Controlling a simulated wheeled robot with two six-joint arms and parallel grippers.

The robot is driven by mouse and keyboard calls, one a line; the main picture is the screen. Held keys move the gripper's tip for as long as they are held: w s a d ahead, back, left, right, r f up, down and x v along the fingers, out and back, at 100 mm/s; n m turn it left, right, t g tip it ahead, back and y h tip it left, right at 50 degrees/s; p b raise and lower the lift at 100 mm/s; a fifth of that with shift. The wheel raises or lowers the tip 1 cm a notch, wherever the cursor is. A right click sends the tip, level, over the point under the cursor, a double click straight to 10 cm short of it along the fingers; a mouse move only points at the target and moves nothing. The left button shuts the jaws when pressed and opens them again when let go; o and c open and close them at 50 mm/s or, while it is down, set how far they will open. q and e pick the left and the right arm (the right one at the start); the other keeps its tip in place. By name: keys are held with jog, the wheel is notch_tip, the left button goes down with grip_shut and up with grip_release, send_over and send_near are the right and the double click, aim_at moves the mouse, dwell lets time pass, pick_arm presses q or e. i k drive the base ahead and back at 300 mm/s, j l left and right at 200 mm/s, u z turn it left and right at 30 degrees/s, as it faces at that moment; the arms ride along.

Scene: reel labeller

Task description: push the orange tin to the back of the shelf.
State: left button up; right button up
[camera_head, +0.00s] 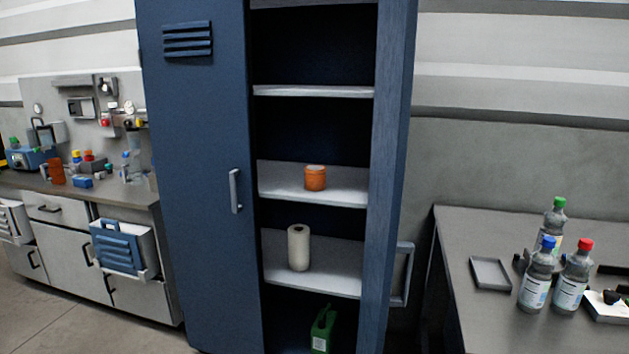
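The orange tin (315,178) stands upright on a light grey shelf (340,196) inside the blue cabinet (200,130). It is near the middle of the shelf's width, with bare shelf in front of it and on both sides. The cabinet's right side is open, so the shelf can be seen into. Neither of my grippers shows in the head view.
A white roll (299,247) stands on the shelf below, and a green container (322,328) is at the bottom. The upper shelf (315,91) looks empty. The right door (391,150) stands open. A table with bottles (537,280) is at right, a workbench (130,195) at left.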

aim_at(316, 175)
jog(key=i+j+z, duration=0.1)
jog(key=z, duration=0.25)
jog(key=i+j+z, duration=0.15)
jog(key=z, duration=0.25)
jog(key=i+j+z, duration=0.1)
jog(key=z, duration=0.25)
jog(key=i+j+z, duration=0.1)
jog(key=j, duration=0.25)
jog(key=i+j, duration=0.15)
jog(key=j, duration=0.25)
jog(key=i+j+z, duration=0.15)
jog(key=j, duration=0.25)
jog(key=i+j+z, duration=0.1)
jog(key=j, duration=0.25)
jog(key=i+j, duration=0.1)
jog(key=j, duration=0.3)
jog(key=z, duration=0.05)
